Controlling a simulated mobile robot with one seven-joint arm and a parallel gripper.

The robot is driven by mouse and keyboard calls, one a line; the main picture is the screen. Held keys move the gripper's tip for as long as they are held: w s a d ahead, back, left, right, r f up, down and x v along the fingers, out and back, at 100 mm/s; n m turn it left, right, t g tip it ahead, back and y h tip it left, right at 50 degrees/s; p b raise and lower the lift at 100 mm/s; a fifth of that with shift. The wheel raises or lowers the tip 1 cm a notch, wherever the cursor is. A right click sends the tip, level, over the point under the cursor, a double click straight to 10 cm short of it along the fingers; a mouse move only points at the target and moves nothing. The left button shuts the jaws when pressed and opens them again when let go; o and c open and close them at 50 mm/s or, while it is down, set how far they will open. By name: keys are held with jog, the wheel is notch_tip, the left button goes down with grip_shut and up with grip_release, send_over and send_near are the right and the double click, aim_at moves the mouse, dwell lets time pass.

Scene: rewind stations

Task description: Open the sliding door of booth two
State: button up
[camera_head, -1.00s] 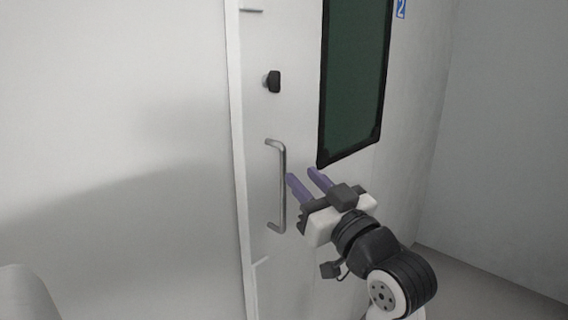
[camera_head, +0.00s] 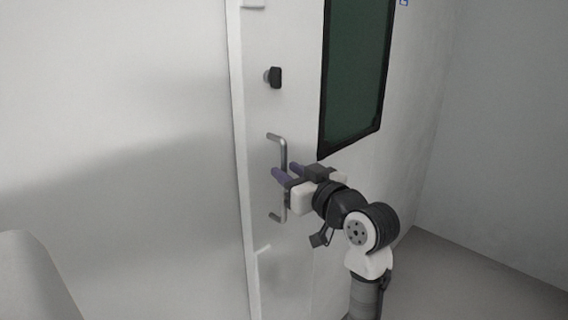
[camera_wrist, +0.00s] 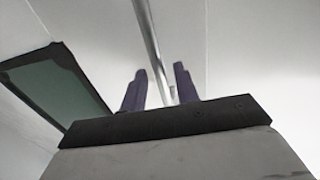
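The sliding door (camera_head: 305,85) of the booth is a white panel with a dark green window (camera_head: 352,75). Its vertical metal bar handle (camera_head: 283,152) is below a black knob (camera_head: 274,77). My gripper (camera_head: 283,175) is at the middle of the handle and hides part of it. In the wrist view, the handle (camera_wrist: 150,42) runs down between the two purple fingers of my gripper (camera_wrist: 158,85). The fingers are apart, with visible space on both sides of the bar. The door's left edge is against the white frame.
A white wall panel (camera_head: 120,130) is left of the door. A plain grey wall (camera_head: 500,130) stands at the right, with grey floor (camera_head: 455,280) below it. A blue sign (camera_head: 403,3) is barely in view at the top. A rounded pale shape is at the lower left.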

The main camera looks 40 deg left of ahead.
jog(key=shift+x, duration=1.15)
grip_shut()
